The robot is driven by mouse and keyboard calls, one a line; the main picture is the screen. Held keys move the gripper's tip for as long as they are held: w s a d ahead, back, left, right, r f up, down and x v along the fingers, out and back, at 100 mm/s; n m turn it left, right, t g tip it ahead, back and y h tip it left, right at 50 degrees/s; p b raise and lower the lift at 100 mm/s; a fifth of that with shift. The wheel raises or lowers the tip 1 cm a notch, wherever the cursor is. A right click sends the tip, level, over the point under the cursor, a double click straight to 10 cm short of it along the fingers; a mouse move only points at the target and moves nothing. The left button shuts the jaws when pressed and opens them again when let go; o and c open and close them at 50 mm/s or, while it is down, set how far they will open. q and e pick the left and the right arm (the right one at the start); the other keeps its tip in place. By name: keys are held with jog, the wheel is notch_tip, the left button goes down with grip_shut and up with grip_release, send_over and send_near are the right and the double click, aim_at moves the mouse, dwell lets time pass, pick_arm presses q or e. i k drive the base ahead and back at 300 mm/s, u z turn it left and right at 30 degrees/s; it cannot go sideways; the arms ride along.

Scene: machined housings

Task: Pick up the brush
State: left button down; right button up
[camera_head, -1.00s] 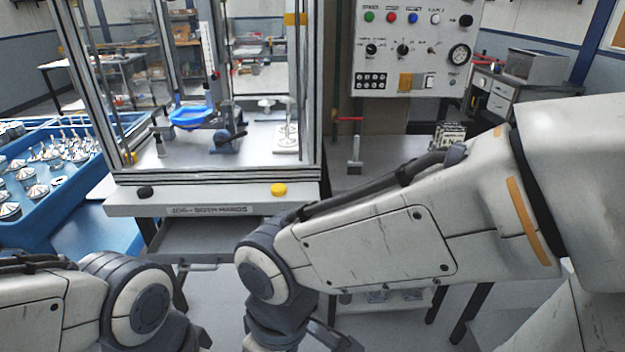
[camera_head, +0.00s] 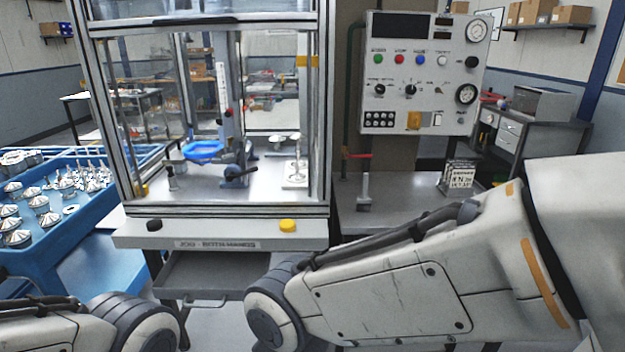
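I cannot make out a brush for certain. A small upright grey object with a wider foot (camera_head: 364,192) stands on the bench right of the glazed press cabinet, below a red lever handle (camera_head: 358,156); I cannot tell whether it is the brush. My left and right arms come in along the bottom edge, and both grippers are out of the picture below it. The bench surface close to my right arm is partly hidden by that arm.
The press cabinet (camera_head: 222,228) has black and yellow buttons and an open drawer (camera_head: 212,272) under it. A blue bin (camera_head: 60,245) of metal parts is at left.

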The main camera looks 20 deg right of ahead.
aim_at(363, 203)
jog(key=z, duration=0.65)
jog(key=i, duration=0.6)
jog(key=z, duration=0.65)
jog(key=i, duration=1.35)
jog(key=u, duration=0.7)
